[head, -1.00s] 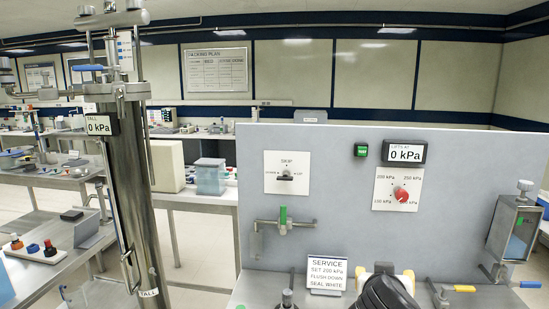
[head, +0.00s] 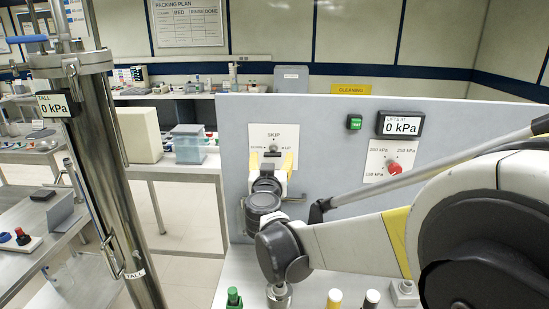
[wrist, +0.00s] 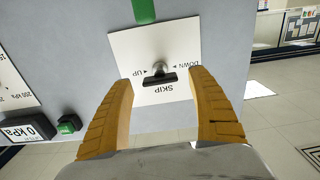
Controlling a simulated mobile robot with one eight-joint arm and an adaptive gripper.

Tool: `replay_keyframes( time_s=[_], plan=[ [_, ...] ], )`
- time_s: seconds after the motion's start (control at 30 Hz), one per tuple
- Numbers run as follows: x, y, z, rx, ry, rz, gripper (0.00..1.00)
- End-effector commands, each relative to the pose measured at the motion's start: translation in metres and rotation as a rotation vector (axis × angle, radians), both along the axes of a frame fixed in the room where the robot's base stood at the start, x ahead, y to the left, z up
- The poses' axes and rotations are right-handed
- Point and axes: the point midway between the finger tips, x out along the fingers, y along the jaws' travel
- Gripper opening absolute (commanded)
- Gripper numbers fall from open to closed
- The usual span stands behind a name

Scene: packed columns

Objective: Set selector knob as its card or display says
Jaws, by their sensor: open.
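A white SKIP plate (head: 284,132) with a black bar-shaped knob (wrist: 160,80) is on the grey panel. In the wrist view the plate (wrist: 130,50) appears upside down, with UP and DOWN printed on either side. The bar lies roughly crosswise. My gripper (head: 272,160) faces this knob, open, with one yellow finger on each side in the wrist view (wrist: 162,84); I see no finger touching the bar. A red dial knob (head: 393,168) sits on another plate marked 150, 200 and 250 kPa. Its pointer is too small to read. The service card is not visible now.
A display reading 0 kPa (head: 402,125) and a green button (head: 354,123) are above the dial. A tall steel column (head: 95,130) stands at left. My arm crosses the right side.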

Motion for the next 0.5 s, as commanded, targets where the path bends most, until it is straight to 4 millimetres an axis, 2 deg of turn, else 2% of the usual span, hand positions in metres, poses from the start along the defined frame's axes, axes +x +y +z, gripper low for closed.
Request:
replay_keyframes(
  time_s=[0.1, 0.2, 0.5],
  plan=[
    [0.015, -0.001, -0.001, 0.0, 0.0, -0.001, 0.68],
    [0.022, -0.001, 0.0, 0.0, 0.0, -0.001, 0.68],
    [0.024, -0.001, 0.001, 0.0, 0.0, 0.0, 0.68]
  ],
)
